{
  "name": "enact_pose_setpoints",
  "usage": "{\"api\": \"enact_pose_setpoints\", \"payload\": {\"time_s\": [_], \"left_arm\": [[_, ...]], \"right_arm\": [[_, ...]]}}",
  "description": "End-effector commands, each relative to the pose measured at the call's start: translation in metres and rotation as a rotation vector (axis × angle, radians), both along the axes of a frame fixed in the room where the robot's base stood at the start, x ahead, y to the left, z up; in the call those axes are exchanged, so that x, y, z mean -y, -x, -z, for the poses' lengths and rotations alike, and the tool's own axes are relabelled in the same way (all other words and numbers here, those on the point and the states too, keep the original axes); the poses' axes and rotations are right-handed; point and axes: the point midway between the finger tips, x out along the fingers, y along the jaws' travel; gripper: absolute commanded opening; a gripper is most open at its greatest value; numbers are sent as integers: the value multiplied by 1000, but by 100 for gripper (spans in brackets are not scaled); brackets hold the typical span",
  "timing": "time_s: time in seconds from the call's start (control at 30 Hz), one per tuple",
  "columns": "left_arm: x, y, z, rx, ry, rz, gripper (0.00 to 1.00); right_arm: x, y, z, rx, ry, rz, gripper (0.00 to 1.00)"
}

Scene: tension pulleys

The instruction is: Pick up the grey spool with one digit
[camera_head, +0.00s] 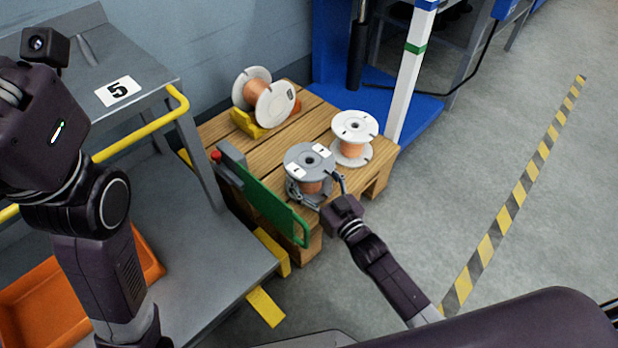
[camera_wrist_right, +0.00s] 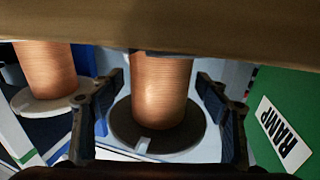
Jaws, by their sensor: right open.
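The grey spool (camera_head: 309,158) stands on the wooden pallet (camera_head: 225,130), with copper wire round its core and two white labels on its top flange; their marks are too small to read surely. My right gripper (camera_head: 322,192) is at the spool's near side, its fingers below the top flange. In the right wrist view, the open fingers (camera_wrist_right: 163,105) stand either side of the copper-wound core (camera_wrist_right: 162,88), with gaps showing on both sides. The far side of the core is hidden. My left arm shows at the left, but its gripper is out of view.
A white spool (camera_head: 354,127) stands just behind the grey one. Another white spool (camera_head: 275,103) lies tilted on a yellow support (camera_head: 246,125). A green ramp panel (camera_head: 264,196) stands close at the left. Open floor lies to the right.

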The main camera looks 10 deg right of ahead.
Motion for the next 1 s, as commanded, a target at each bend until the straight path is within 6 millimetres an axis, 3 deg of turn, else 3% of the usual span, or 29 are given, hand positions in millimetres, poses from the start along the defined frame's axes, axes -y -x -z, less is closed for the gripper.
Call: {"api": "enact_pose_setpoints", "payload": {"time_s": [0.37, 0.9, 1.0], "left_arm": [[0, 5, -3, 17, -1, -1, 0], [1, 5, -2, 18, -1, -1, 0], [1, 5, -3, 18, -1, 0, 0]], "right_arm": [[-3, -8, 0, -1, -1, 0, 69], [-3, -8, 0, -1, 0, 0, 9], [-3, -9, -3, 5, -2, -1, 4]]}}
